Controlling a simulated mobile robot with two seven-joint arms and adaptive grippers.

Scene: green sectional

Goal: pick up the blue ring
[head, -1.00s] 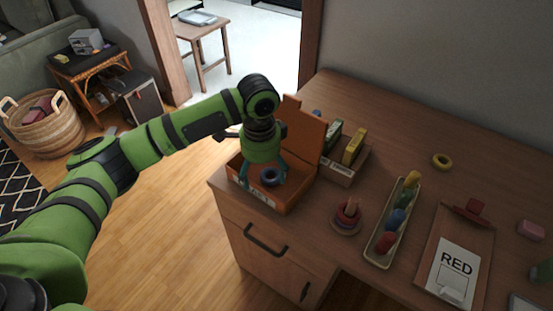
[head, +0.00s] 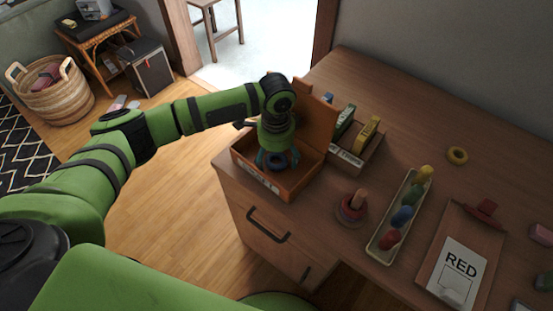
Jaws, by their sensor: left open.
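The blue ring (head: 278,164), dark blue, lies inside the open orange-brown box (head: 293,190) at the desk's left end. My left gripper (head: 277,162) points down into the box with its teal fingers spread, one on each side of the ring. I cannot tell whether the fingers touch it. The box's lid (head: 313,109) stands up behind the gripper. My right gripper is not in view.
A peg with stacked rings (head: 352,208) stands right of the box. A tray with several coloured pieces (head: 379,246), a RED card (head: 460,265), a yellow ring (head: 457,155) and an organiser box (head: 347,164) are also on the desk.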

